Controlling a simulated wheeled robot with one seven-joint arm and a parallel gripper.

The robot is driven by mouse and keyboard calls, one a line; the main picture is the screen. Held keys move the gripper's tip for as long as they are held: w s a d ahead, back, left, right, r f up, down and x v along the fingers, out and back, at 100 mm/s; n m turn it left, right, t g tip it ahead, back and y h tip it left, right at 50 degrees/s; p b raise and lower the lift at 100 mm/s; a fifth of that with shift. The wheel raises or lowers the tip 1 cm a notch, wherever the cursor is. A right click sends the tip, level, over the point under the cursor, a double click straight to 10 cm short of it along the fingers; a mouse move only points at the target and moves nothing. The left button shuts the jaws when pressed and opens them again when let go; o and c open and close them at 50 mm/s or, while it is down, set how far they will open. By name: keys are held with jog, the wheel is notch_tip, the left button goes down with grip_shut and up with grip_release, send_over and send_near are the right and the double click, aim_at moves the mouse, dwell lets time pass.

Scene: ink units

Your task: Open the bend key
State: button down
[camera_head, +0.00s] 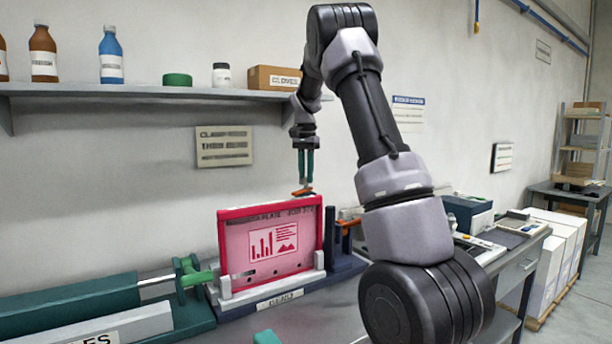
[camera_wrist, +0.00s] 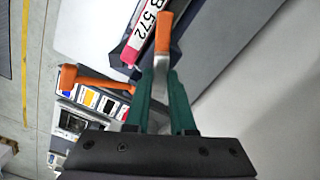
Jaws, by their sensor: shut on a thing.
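My gripper (camera_head: 306,178) points straight down with its green fingers above the upper right edge of the pink-red plate (camera_head: 230,240). In the wrist view my gripper (camera_wrist: 163,78) is shut on a key with a pale grey stem and an orange end (camera_wrist: 164,33). The orange end of this key also shows at the fingertips in the head view (camera_head: 302,192). A second orange handle (camera_head: 348,223) sits on the dark post right of the plate; it shows at the left in the wrist view (camera_wrist: 85,77). I cannot read which key is named bend.
The plate stands upright in a light holder with a label (camera_head: 280,299). A green clamp (camera_head: 190,277) is to its left. A shelf (camera_head: 150,90) with bottles and a box is above. The dark post (camera_head: 330,235) is close on the right.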

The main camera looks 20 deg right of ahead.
aim_at(306, 178)
jog(key=m, duration=0.5)
jog(key=shift+r, duration=0.1)
dwell(0.6)
jog(key=c, duration=0.8)
grip_release()
jog(key=shift+o, duration=0.2)
notch_tip(306, 178, up, 11)
